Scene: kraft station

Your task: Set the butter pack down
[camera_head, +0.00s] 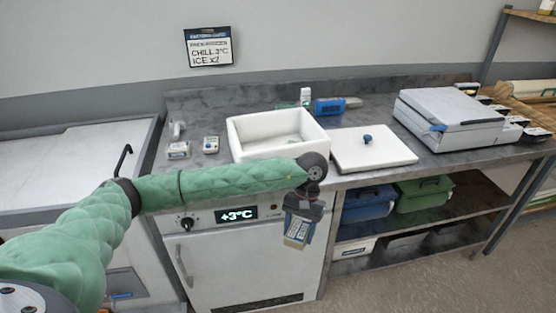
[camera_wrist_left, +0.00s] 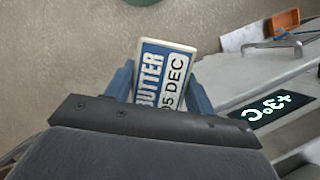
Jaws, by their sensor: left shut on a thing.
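The butter pack (camera_wrist_left: 166,72) is a small blue and white block with "BUTTER" and "05 DEC" on its face. In the left wrist view it sits between the two blue fingers of my left gripper (camera_wrist_left: 160,88), which is shut on it. In the head view the left gripper (camera_head: 299,214) hangs down in front of the counter, below its front edge, and the butter pack (camera_head: 297,232) is at its lower end, tilted, in front of the fridge. The floor shows behind the pack in the wrist view. My right gripper is not in view.
An open white box (camera_head: 240,140) stands on the counter, with its blue-knobbed lid (camera_head: 385,158) lying to the right. Farther right is a white appliance (camera_head: 455,115). Blue (camera_head: 368,205) and green (camera_head: 424,192) bins fill the shelf below. A fridge (camera_head: 250,262) shows +3°C.

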